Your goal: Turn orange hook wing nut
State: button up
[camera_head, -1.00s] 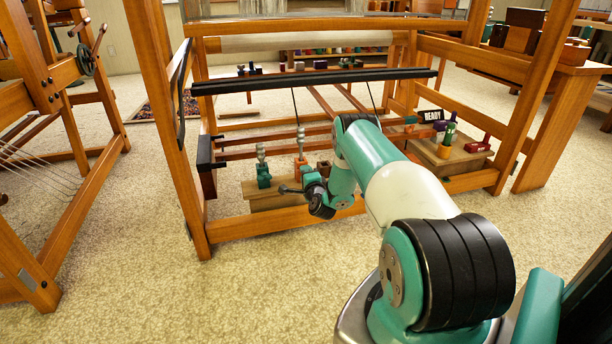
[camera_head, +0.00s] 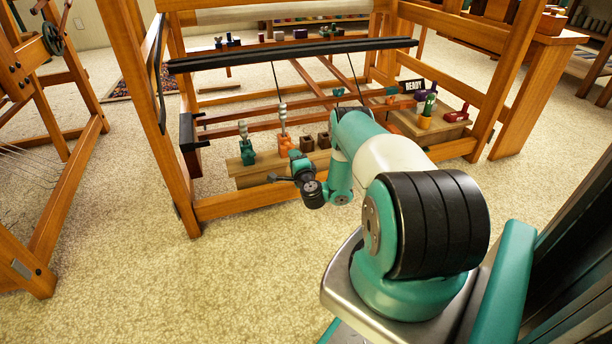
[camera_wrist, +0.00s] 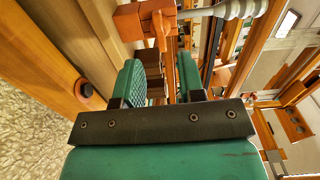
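The orange hook (camera_head: 285,146) stands on the wooden block under the loom, with a pale, beaded stem rising from it. In the wrist view its orange body (camera_wrist: 130,22) and an orange wing-shaped part (camera_wrist: 160,18) lie beyond my fingertips at the top, with the grey stem running right. My gripper (camera_wrist: 160,80) is open, its two green padded fingers apart. No finger touches the orange hook. In the head view my gripper (camera_head: 290,178) is in front of the wooden block, below the hook; its fingertips are hard to make out there.
A green hook (camera_head: 246,151) stands left of the orange one. Dark brown blocks (camera_head: 307,143) stand to its right, one showing behind my fingers in the wrist view (camera_wrist: 153,68). The loom's front rail (camera_head: 230,206) and left post (camera_head: 150,120) are close. Carpet in front is clear.

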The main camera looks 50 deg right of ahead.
jog(key=p+v, duration=1.1)
jog(key=p, duration=0.5)
jog(key=shift+s, duration=0.25)
jog(key=shift+a, duration=0.1)
